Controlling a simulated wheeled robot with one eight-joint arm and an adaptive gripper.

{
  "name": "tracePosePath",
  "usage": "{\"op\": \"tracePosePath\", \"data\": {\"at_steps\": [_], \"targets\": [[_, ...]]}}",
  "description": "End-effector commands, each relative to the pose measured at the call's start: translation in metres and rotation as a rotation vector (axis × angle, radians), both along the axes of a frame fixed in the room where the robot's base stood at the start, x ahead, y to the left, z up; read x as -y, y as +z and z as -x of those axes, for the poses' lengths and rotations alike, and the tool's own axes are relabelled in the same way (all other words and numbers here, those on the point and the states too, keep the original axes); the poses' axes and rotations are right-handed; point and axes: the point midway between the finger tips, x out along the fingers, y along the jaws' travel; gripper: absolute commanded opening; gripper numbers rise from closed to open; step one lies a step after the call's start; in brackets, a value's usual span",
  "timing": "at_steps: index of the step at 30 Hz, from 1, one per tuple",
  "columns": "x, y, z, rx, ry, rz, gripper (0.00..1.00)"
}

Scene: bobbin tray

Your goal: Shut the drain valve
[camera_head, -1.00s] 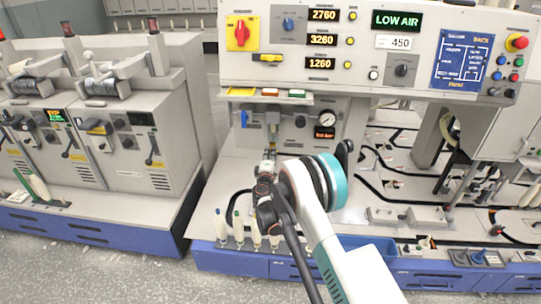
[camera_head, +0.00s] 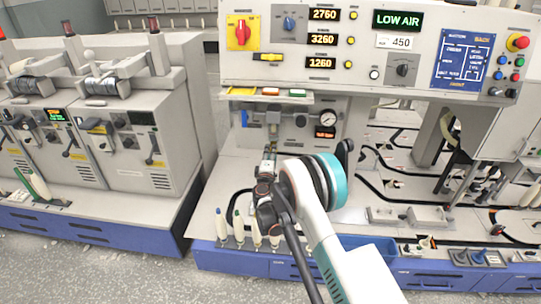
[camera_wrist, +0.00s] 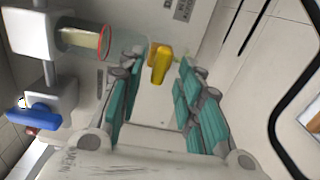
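A yellow valve lever (camera_wrist: 160,62), apparently the drain valve, shows in the wrist view, beyond the clear bowl (camera_wrist: 84,40) of a filter unit. My gripper (camera_wrist: 163,85) is open, with teal-padded fingers on either side of the lever's line and a gap to each side. I cannot tell whether the fingertips reach past the lever. The gripper holds nothing. In the head view my gripper (camera_head: 269,155) is just below the filter unit (camera_head: 273,116); the lever is too small to make out there.
A blue handle (camera_wrist: 32,115) is at the left in the wrist view. A panel display (camera_head: 397,19) reads LOW AIR. A round gauge (camera_head: 328,118) is right of the filter. Several bobbins (camera_head: 238,226) stand at the front edge. A black hose (camera_wrist: 275,120) runs down the wrist view's right side.

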Motion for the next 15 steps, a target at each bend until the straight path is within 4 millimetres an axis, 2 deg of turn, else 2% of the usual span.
{"op": "tracePosePath", "data": {"at_steps": [5, 15], "targets": [[-0.002, 0.0, 0.023, 0.0, 0.002, 0.0, 0.33], [-0.004, 0.0, 0.09, 0.0, 0.002, 0.0, 0.33]]}}
